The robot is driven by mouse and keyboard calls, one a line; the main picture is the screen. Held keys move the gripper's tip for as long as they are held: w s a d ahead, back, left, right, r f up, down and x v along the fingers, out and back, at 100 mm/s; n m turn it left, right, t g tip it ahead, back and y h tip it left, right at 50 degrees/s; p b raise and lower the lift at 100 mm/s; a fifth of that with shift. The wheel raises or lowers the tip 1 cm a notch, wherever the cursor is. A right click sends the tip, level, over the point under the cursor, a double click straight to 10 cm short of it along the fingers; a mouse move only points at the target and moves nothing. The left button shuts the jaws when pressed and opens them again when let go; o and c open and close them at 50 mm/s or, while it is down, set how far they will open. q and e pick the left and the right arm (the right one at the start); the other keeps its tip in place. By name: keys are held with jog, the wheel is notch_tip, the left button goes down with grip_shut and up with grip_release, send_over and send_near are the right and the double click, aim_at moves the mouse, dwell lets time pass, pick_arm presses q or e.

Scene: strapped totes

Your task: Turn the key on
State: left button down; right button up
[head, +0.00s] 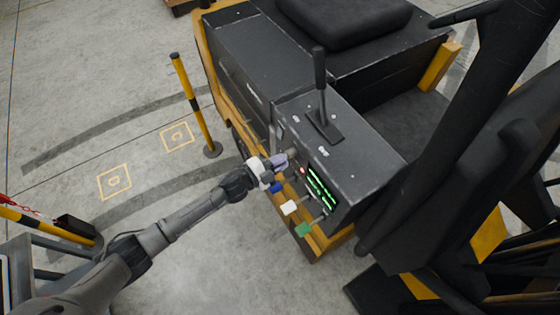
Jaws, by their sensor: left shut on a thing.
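The dark control panel (317,197) is on the side of a black and yellow forklift, with lit green strips and a small red light. My left gripper (285,159) reaches in from the left and is shut at the panel's upper left end. What it holds is mostly hidden by the fingers; it appears to be the key at the panel. My right gripper is out of view.
A black lever (320,85) stands upright on the console above the panel. The black seat (345,20) is behind it. A yellow and black post (195,105) stands on the floor to the left. A dark mast (440,140) rises at the right.

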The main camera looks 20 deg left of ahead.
pick_arm(q)
jog(key=c, duration=1.2)
grip_release()
jog(key=shift+c, duration=0.2)
jog(key=b+v, duration=0.1)
jog(key=v, duration=1.2)
jog(key=shift+s+a+b, duration=0.25)
jog(key=shift+s+b, duration=0.05)
jog(key=shift+b, duration=0.1)
